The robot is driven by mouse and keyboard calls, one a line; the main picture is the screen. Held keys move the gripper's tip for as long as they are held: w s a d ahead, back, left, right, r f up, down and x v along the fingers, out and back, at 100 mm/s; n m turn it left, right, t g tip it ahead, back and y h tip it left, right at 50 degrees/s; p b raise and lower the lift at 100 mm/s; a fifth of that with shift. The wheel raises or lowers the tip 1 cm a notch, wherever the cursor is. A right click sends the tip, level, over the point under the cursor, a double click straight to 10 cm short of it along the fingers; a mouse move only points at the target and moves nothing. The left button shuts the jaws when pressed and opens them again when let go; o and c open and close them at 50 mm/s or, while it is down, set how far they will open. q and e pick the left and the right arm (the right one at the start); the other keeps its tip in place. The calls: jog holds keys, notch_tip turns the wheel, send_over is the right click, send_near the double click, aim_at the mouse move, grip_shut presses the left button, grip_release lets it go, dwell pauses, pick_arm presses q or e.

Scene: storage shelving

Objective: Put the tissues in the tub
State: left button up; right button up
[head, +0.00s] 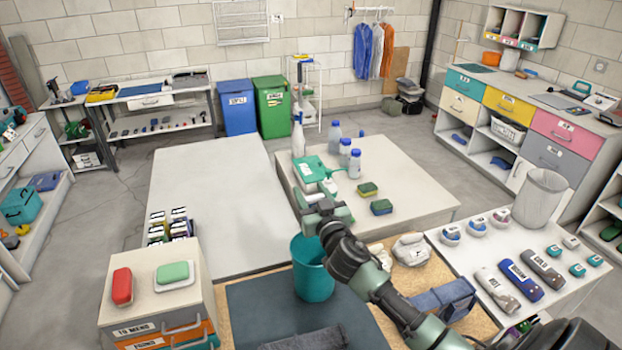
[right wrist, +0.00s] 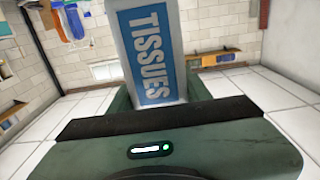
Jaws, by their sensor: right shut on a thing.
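The tissues (right wrist: 155,50) are a pale pack with a blue label reading TISSUES. In the right wrist view they stand up between the jaws of my right gripper, which is shut on them. In the head view my right gripper (head: 322,214) is over the far side of a teal tub (head: 313,280). I cannot make out the tissues clearly in the head view. The tub is round and stands upright on a dark mat; my right arm passes just to its right. My left gripper is not in view.
Behind the tub, a low white platform (head: 420,205) holds bottles and sponges. A drawer unit (head: 155,325) with red and green items stands at the left. A white table (head: 520,300) with labelled cases and a bin (head: 541,198) is at the right.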

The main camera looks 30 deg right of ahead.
jog(key=shift+w+d+r, duration=0.2)
jog(key=shift+w+d, duration=0.15)
jog(key=shift+d, duration=0.05)
notch_tip(320, 180, down, 11)
jog(key=b, duration=0.9)
jog(key=shift+a+r, duration=0.1)
jog(key=o, duration=1.4)
jog(key=shift+r, duration=0.1)
